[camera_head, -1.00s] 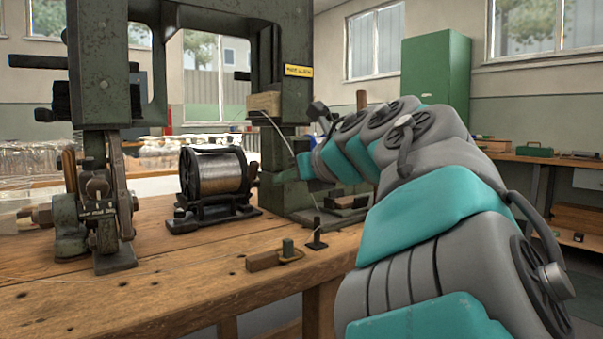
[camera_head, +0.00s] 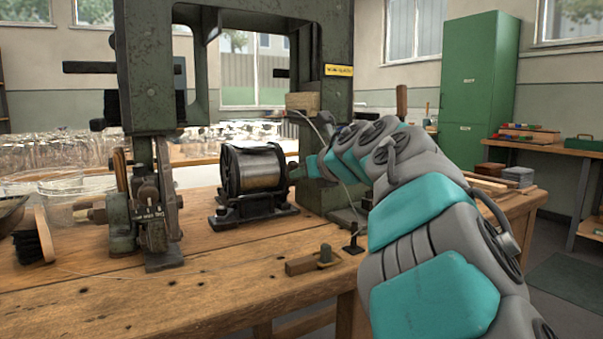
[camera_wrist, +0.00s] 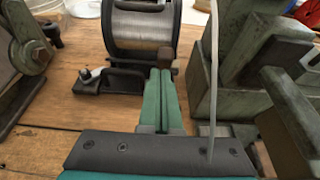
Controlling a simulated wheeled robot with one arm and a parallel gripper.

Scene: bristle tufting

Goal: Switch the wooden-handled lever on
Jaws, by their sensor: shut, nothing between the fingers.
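An upright brown wooden handle (camera_head: 402,100) rises behind my arm, right of the green machine frame in the head view; its lower part is hidden by my arm. Another wooden grip (camera_head: 120,168) stands at the left mechanism (camera_head: 150,215). I cannot tell for certain which is the lever. My gripper (camera_head: 297,171) is beside the wire spool (camera_head: 253,170), pointing left. In the wrist view its green fingers (camera_wrist: 161,75) are shut and empty, tips close to the spool stand.
The green press frame (camera_head: 330,120) stands close around my forearm. A thin wire (camera_wrist: 213,80) runs close to the fingers. A wooden block with a peg (camera_head: 308,262) lies at the bench front. A brush (camera_head: 38,240) lies at left.

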